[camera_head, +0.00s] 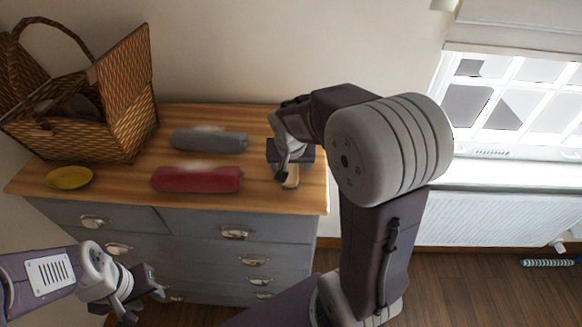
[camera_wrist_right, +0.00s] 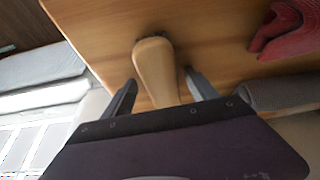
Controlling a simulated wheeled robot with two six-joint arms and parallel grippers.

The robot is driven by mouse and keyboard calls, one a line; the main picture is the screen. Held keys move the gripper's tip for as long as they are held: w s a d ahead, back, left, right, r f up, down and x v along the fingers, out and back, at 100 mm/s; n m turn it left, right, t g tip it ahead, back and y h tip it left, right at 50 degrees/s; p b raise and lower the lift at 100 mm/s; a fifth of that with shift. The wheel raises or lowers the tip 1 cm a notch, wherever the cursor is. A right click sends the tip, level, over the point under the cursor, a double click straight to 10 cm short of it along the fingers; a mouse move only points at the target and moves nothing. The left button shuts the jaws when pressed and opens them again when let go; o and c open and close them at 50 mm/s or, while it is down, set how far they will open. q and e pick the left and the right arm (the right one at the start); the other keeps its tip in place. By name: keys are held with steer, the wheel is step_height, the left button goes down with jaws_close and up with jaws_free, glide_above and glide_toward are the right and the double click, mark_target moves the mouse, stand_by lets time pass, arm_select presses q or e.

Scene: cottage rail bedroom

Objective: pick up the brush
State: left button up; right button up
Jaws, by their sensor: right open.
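The brush (camera_head: 291,180) lies on the wooden dresser top near its right end. Only a pale wooden part of it shows in the head view, and the rest is hidden by my right gripper (camera_head: 290,160). In the right wrist view the rounded wooden handle (camera_wrist_right: 155,68) lies between the two fingers of my right gripper (camera_wrist_right: 161,82), which is open, with a gap on each side of the handle. My left gripper (camera_head: 142,298) is open and empty, low in front of the dresser drawers.
The dresser top (camera_head: 120,190) also holds a red roll (camera_head: 197,180), a grey roll (camera_head: 208,141), a yellow dish (camera_head: 69,178) and a wicker basket (camera_head: 80,137). The rolls lie left of my right gripper. A wall stands behind, and a radiator (camera_head: 490,217) is at right.

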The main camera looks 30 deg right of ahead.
steer(key=shift+w+f, duration=0.3)
steer(key=shift+w, duration=0.1)
arm_select(q)
steer(key=shift+w+f, duration=0.3)
steer(key=shift+f, duration=0.05)
arm_select(e)
steer(key=shift+s, duration=0.1)
arm_select(q)
steer(key=shift+s+b, duration=0.2)
steer(key=shift+b, duration=0.1)
arm_select(e)
steer(key=shift+s, duration=0.15)
arm_select(q)
steer(key=shift+w, duration=0.1)
arm_select(e)
steer(key=c, duration=0.4)
jaws_close()
